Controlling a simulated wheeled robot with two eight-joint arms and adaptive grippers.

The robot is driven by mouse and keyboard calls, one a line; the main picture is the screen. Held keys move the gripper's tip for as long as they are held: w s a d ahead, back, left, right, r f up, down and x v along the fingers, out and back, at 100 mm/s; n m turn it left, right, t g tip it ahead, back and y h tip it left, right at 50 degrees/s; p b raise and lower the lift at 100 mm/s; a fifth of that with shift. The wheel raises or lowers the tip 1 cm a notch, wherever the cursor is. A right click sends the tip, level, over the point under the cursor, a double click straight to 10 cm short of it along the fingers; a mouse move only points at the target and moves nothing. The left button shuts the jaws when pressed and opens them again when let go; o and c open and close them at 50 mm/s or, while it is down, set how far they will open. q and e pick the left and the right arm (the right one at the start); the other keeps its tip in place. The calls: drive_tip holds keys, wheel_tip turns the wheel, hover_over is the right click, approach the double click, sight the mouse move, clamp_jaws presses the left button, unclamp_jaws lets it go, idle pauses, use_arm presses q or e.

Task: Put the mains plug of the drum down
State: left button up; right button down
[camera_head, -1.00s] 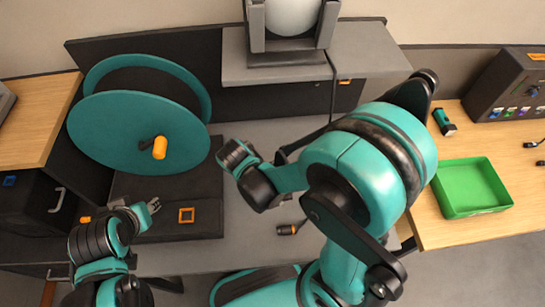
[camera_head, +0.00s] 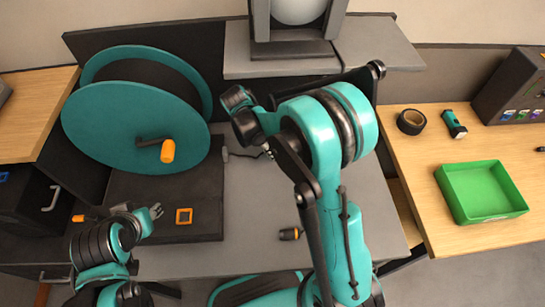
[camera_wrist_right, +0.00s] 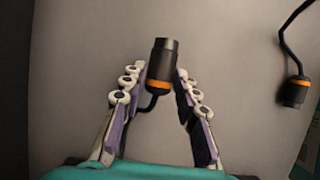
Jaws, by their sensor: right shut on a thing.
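A black plug (camera_wrist_right: 160,62) with an orange band is between the fingers of my right gripper (camera_wrist_right: 162,78) in the right wrist view. The gripper is shut on it, and a short black cable bends away below the band. The teal cable drum (camera_head: 135,125), with an orange crank knob, stands at the left on a dark base (camera_head: 150,190). My left gripper (camera_head: 157,211) is empty in front of that base, its small fingers apart.
A second orange-banded plug (camera_head: 290,233) lies on the grey bench (camera_head: 255,205); a similar one (camera_wrist_right: 296,92) shows in the right wrist view. A green tray (camera_head: 482,190), black tape roll (camera_head: 411,122), torch (camera_head: 454,124) and control box (camera_head: 520,90) are at the right.

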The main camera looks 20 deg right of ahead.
sight(272, 162)
wheel_tip(272, 162, down, 5)
drive_tip(key=shift+r+b, duration=0.2)
drive_tip(key=shift+b, duration=0.95)
drive_tip(key=shift+w+f, duration=0.1)
drive_tip(key=shift+w, duration=0.1)
drive_tip(key=c, duration=1.1)
unclamp_jaws()
drive_tip(key=shift+c, duration=0.2)
